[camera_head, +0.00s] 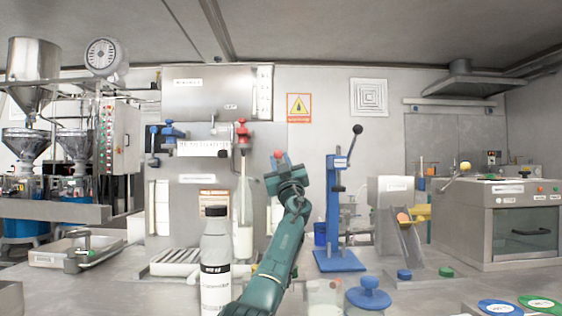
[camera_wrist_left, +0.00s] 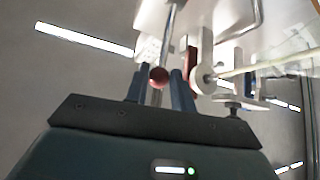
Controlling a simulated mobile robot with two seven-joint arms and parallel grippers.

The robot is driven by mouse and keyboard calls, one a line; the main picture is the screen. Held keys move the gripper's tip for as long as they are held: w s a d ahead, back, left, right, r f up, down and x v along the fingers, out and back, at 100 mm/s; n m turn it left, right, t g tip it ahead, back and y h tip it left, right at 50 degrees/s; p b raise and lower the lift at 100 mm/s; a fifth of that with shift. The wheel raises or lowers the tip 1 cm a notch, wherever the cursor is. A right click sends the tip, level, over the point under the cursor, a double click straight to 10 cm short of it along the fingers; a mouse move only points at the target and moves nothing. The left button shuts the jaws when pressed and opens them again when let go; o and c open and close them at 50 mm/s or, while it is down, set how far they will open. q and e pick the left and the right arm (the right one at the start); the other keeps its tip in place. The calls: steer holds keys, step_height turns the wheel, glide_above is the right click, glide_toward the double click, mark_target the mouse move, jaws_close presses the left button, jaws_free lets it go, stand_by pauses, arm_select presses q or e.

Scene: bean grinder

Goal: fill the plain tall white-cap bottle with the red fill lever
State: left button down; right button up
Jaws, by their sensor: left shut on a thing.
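My left gripper (camera_head: 281,160) is at the end of my teal arm, right of the filling machine's red valve (camera_head: 242,132). It is shut on the red lever knob; the dark red ball (camera_wrist_left: 158,77) sits between its two fingers in the left wrist view. A tall, narrow-necked bottle (camera_head: 243,215) stands upright under the red valve, pale white in its lower part. Its cap cannot be made out. A white bottle with a black cap and dark label band (camera_head: 215,260) stands in front, left of my arm. My right gripper is not in view.
A blue valve (camera_head: 170,131) is on the machine's left, above a slotted drip tray (camera_head: 176,262). A blue lever press (camera_head: 338,215) stands right of my arm. A blue-knobbed lid (camera_head: 369,295) is at the front. The counter right of the press has some clear room.

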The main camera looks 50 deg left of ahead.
arm_select(q)
steer(key=shift+a+f, duration=0.4)
steer(key=shift+f, duration=0.05)
steer(key=c, duration=1.6)
jaws_free()
steer(key=shift+a+f, duration=0.1)
steer(key=shift+o, duration=1)
steer(key=shift+w+a+f, duration=0.1)
steer(key=shift+a+f, duration=0.15)
steer(key=shift+o, duration=1.1)
steer(key=shift+d+r, duration=0.25)
steer(key=shift+r, duration=0.05)
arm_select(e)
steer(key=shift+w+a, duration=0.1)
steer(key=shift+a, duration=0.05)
arm_select(q)
step_height(320, 180, up, 9)
steer(key=p, duration=0.4)
steer(key=shift+p, duration=0.4)
steer(key=shift+r, duration=0.45)
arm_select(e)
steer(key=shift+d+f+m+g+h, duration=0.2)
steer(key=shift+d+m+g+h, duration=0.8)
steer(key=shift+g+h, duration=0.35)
